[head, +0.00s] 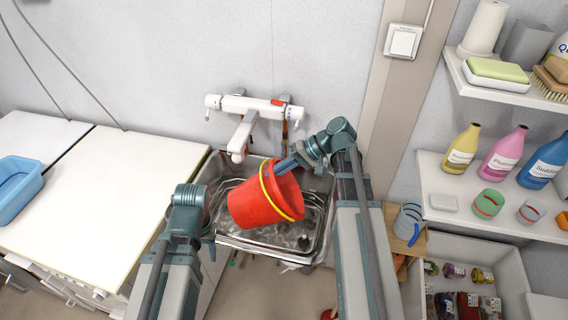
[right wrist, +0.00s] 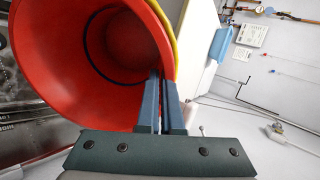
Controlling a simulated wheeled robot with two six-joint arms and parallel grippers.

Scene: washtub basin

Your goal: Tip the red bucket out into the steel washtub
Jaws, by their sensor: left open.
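The red bucket (head: 262,200), with a yellow band near its rim, is tilted on its side above the steel washtub (head: 226,238). Its mouth faces right in the head view. My right gripper (head: 286,164) is shut on the bucket's rim; the right wrist view shows its blue fingers (right wrist: 163,82) on either side of the wall. The visible inside of the bucket (right wrist: 125,45) is bare red with a dark ring. My left gripper (head: 210,228) is at the tub's left edge, apart from the bucket; its fingertips are hard to make out.
A white tap (head: 245,128) juts from the wall over the back of the tub. A white counter (head: 110,185) with a blue basin (head: 17,187) is on the left. Shelves (head: 440,185) with bottles and cups are on the right. A grey mug (head: 407,220) stands right of my right arm.

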